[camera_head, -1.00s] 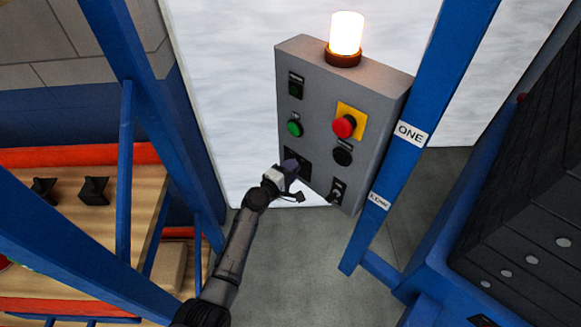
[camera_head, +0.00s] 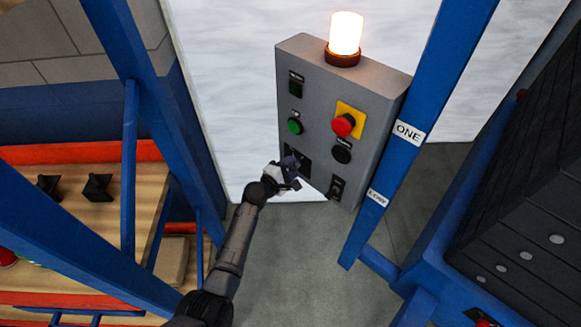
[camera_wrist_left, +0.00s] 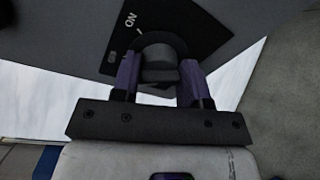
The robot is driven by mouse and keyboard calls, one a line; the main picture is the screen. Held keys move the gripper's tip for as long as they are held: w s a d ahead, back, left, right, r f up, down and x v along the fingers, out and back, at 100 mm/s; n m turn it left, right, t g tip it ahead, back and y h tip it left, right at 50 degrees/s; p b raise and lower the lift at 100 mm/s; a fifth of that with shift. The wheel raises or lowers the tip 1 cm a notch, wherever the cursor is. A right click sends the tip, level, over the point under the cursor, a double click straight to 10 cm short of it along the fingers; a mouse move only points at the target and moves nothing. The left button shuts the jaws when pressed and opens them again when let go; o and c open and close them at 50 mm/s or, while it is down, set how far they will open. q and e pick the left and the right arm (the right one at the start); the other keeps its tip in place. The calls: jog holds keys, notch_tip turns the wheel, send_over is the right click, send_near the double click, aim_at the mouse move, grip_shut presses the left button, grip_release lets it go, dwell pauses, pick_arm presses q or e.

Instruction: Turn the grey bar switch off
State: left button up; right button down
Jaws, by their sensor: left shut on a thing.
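The grey bar switch (camera_wrist_left: 160,68) sits on a black square plate (camera_wrist_left: 185,22) at the lower left of the grey control panel (camera_head: 315,90). "ON" is printed on the plate, and a second label beside it is too dark to read. My left gripper (camera_wrist_left: 160,80) has one finger on each side of the bar and is shut on it. In the head view my left gripper (camera_head: 293,167) is in front of the plate and hides most of the switch. My right gripper is not in view.
The panel also bears a green button (camera_head: 295,126), a red stop button (camera_head: 343,125) on yellow, a black knob (camera_head: 341,152) and a small switch (camera_head: 337,188). A lit lamp (camera_head: 346,36) stands on top. A blue post (camera_head: 420,120) runs close on the right.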

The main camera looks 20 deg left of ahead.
pick_arm(q)
jog(key=shift+w+r, duration=0.1)
jog(key=shift+r, duration=0.2)
jog(key=o, duration=0.6)
jog(key=shift+c, duration=0.2)
jog(key=o, duration=0.3)
jog(key=shift+f, duration=0.2)
jog(key=shift+p+v, duration=1.4)
jog(key=shift+v, duration=5.55)
